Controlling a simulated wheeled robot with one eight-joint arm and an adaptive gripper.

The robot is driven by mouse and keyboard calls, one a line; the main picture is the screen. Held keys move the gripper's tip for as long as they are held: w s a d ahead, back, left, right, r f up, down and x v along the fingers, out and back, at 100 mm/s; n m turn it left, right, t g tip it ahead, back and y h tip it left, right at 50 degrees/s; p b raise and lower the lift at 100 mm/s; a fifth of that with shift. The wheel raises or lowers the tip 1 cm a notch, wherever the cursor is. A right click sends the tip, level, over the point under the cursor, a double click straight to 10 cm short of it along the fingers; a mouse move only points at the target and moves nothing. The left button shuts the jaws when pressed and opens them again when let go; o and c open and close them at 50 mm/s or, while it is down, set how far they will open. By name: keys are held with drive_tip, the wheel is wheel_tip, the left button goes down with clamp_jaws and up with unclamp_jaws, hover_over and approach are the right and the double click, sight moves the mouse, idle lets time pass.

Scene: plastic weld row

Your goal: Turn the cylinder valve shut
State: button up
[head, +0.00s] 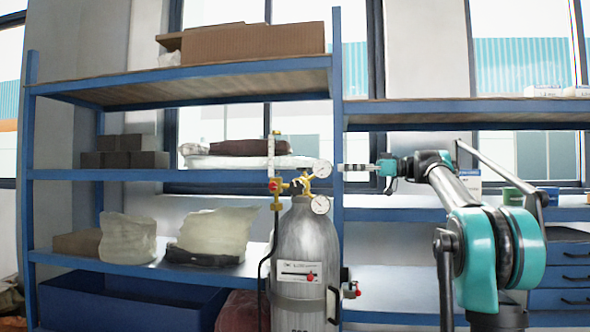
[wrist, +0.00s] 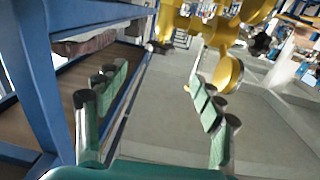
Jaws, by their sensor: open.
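A grey gas cylinder (head: 305,248) stands upright in front of the shelves. Brass valve fittings (head: 298,185) sit on its top, with two round gauges (head: 320,205) and a small red knob (head: 274,185) at their left. My gripper (head: 345,167) is to the right of the fittings, level with the upper gauge and pointing left. In the wrist view my gripper (wrist: 155,78) is open, its fingers wide apart with nothing between them. The brass fittings (wrist: 205,28) are beyond the fingertips, at the top of the wrist view. The red knob cannot be made out there.
A blue shelf post (head: 337,130) stands close by my gripper; blue shelving also fills the left of the wrist view (wrist: 45,60). Boxes and wrapped bags (head: 215,235) lie on the left shelves.

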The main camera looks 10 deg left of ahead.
sight(305, 169)
drive_tip(key=a, duration=0.5)
drive_tip(key=w+a, duration=0.1)
drive_tip(key=a, duration=1.1)
drive_tip(key=shift+w, duration=0.4)
drive_tip(key=shift+c, duration=0.5)
drive_tip(key=c, duration=1.2)
drive_tip(key=shift+c, duration=0.2)
